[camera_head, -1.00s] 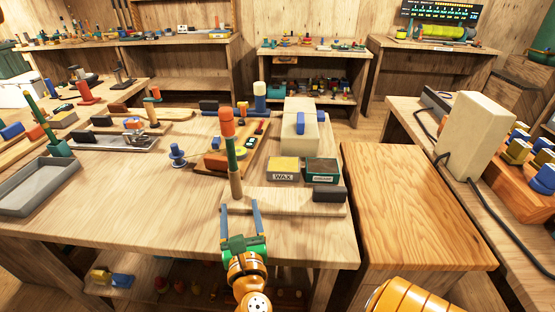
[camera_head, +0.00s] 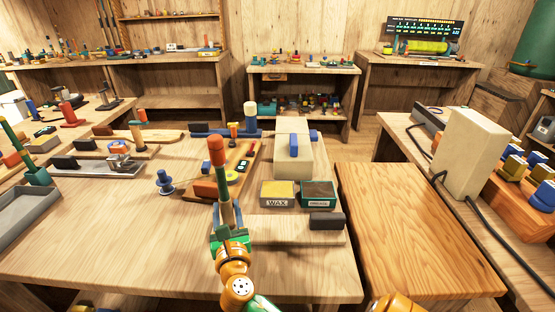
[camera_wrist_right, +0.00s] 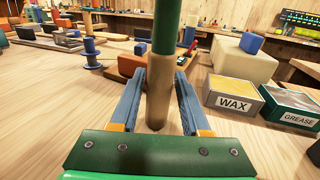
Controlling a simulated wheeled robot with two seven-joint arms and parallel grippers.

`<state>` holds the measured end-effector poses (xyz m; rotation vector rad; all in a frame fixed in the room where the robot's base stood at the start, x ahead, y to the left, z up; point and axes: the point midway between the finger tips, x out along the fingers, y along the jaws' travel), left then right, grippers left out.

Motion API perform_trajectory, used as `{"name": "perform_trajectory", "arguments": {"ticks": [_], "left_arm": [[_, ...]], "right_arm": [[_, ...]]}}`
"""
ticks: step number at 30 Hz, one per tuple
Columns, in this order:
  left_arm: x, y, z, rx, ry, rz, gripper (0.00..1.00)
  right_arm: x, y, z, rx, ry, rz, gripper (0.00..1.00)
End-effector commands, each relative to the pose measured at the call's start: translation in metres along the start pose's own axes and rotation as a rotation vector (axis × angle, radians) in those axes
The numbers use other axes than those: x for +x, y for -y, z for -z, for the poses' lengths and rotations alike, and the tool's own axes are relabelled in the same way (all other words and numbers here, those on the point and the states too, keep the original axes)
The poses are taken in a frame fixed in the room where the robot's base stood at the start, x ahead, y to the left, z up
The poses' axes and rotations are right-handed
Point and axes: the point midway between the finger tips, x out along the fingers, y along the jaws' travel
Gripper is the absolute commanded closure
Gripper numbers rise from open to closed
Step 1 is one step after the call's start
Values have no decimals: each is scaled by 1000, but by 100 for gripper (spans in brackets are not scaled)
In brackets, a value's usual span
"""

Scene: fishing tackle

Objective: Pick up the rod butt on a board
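The rod butt (camera_head: 217,165) stands upright, with an orange top, green middle and tan lower part. Its foot is at the left end of a pale wooden board (camera_head: 285,233), partly hidden by my gripper in the head view. The right wrist view shows the rod butt's green and tan shaft (camera_wrist_right: 161,85). My right gripper (camera_head: 227,212) is open, with its two blue-grey fingers on either side of the tan lower part; small gaps seem to show beside it. My left gripper is not in view.
A black block (camera_head: 327,220) sits on the board's right end. A wax box (camera_head: 277,194) and grease box (camera_head: 318,194) stand just behind. A blue spool (camera_head: 165,182) is left of the rod butt. The table front (camera_head: 120,260) is clear.

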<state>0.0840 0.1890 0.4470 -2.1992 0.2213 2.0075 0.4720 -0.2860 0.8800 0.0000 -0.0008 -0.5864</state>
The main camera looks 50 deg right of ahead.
Motion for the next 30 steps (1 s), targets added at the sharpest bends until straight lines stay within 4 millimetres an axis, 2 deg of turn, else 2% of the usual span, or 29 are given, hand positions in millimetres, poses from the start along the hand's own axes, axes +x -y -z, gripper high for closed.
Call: {"name": "perform_trajectory", "arguments": {"ticks": [1, 4, 5, 30], "left_arm": [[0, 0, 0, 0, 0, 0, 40], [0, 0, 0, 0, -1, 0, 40], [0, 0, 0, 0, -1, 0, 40], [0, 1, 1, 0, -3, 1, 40]], "right_arm": [[0, 0, 0, 0, 0, 0, 69], [0, 0, 0, 0, 0, 0, 96], [0, 0, 0, 0, 0, 0, 100], [0, 0, 0, 0, -1, 0, 100]]}}
